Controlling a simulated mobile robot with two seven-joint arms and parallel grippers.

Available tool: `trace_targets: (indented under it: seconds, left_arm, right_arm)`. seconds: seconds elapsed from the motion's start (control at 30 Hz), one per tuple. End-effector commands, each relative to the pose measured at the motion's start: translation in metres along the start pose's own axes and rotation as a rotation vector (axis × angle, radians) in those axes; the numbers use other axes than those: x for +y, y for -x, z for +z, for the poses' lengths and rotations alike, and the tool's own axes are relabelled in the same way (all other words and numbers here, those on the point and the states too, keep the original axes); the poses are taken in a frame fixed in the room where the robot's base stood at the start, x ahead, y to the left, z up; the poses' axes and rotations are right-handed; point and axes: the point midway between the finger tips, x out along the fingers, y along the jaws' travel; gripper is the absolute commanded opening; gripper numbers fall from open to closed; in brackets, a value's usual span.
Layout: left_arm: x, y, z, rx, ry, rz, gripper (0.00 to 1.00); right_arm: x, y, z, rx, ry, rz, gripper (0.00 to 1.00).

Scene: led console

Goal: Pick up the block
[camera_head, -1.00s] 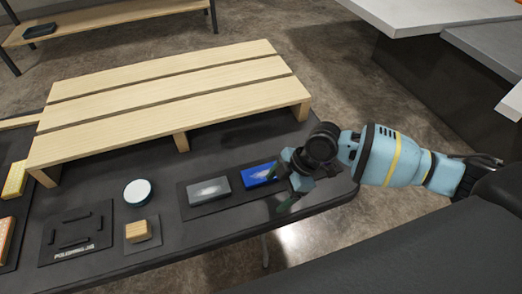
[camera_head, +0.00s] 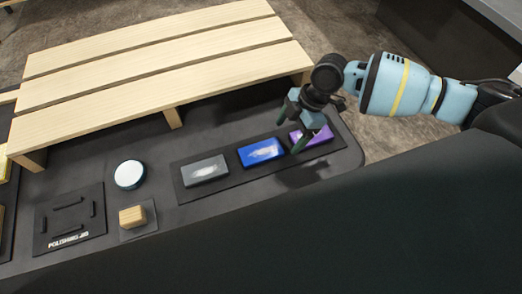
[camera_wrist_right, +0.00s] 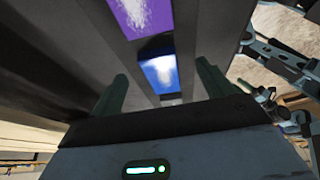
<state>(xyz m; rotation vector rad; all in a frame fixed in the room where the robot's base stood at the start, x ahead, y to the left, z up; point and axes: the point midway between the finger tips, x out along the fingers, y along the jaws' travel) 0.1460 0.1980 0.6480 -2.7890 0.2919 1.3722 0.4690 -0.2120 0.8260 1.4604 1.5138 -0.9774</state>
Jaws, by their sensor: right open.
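Three blocks lie in a row on a dark mat (camera_head: 226,185): a grey block (camera_head: 205,171), a blue block (camera_head: 261,153) and a purple block (camera_head: 318,134). Each has a pale smear on top. My right gripper (camera_head: 292,132) is open and empty, above the gap between the blue and purple blocks, partly covering the purple one. In the right wrist view, the purple block (camera_wrist_right: 130,14) and the blue block (camera_wrist_right: 160,73) show beyond the open fingers (camera_wrist_right: 162,70). A small wooden block (camera_head: 132,216) sits on its own square pad. My left gripper is not in view.
A slatted wooden platform (camera_head: 150,60) stands behind the blocks. A round white-topped puck (camera_head: 129,174) and a black polishing jig (camera_head: 68,222) are to the left. The dark table's edge (camera_head: 362,155) lies just right of the purple block.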

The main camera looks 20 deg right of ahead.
Motion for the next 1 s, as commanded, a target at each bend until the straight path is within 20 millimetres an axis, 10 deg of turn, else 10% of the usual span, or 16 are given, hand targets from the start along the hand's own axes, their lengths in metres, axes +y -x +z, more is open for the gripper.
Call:
trace_targets:
  seconds: [0.7, 1.0]
  left_arm:
    - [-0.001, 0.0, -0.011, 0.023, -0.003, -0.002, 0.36]
    - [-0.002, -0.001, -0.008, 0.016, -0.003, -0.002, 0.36]
  right_arm:
    - [0.005, -0.051, -0.003, 0.0, -0.001, 0.0, 0.8]
    - [0.005, -0.051, -0.003, 0.0, -0.001, 0.0, 0.41]
